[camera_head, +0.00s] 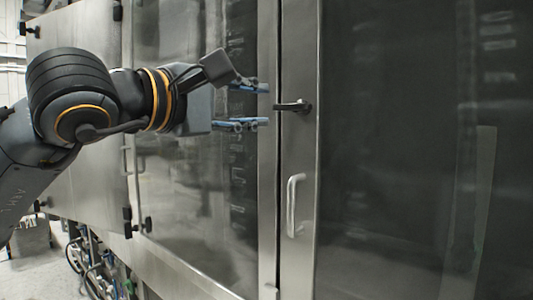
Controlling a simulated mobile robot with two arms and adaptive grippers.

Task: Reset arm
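My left arm comes in from the left. Its gripper (266,105) is open, with two blue-grey fingers apart, one above the other, and nothing visible between them. The fingertips point right, towards a dark latch handle (292,107) on the frame between two door panels. A small gap shows between the fingertips and the latch in the picture; I cannot tell the depth. My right gripper is not in view.
The tunnel washer's steel front fills the view, with a dark glass panel (400,150) at right. A steel pull handle (293,205) sticks out below the latch. Hoses and cables (92,268) lie low at left, above light floor.

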